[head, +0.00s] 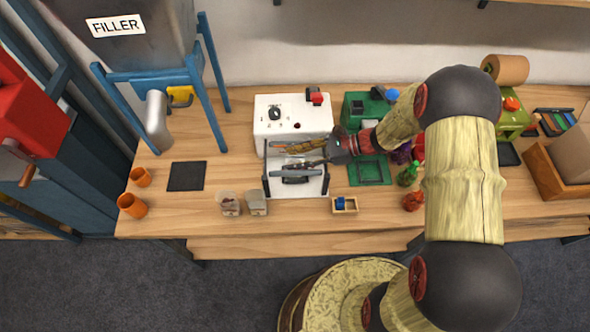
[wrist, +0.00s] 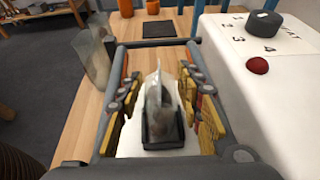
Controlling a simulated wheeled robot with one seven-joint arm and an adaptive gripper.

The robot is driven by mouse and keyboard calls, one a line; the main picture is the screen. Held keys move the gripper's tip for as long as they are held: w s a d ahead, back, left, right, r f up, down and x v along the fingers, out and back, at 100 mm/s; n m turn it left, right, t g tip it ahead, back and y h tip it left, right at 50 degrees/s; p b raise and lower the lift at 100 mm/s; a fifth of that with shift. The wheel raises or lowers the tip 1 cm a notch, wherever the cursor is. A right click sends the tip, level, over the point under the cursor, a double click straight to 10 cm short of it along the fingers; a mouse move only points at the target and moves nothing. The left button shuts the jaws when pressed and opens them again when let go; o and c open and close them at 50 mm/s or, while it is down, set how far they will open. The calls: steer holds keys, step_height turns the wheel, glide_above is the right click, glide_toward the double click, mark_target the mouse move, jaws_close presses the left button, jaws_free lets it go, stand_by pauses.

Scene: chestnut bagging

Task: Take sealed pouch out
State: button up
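A clear greyish pouch (wrist: 163,92) stands upright in a small dark holder (wrist: 161,142) in the wrist view. The white sealer (head: 284,112), with a dial and a red knob, stands at the middle of the bench, and its dark bar (head: 295,180) lies in front. My gripper (head: 287,157) reaches in from the right over the sealer's front part. Its fingers are apart, one on each side of the pouch, with gaps visible on both sides. The pouch is too small and covered to make out in the head view.
Two clear pouches (head: 229,204) (head: 256,203) stand left of the sealer. A black pad (head: 187,176) and orange cups (head: 132,206) lie farther left. A small wooden tray (head: 344,206) and a green device (head: 369,170) are close on the right.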

steer(key=shift+a, duration=0.15)
steer(key=shift+c, duration=1.1)
jaws_close()
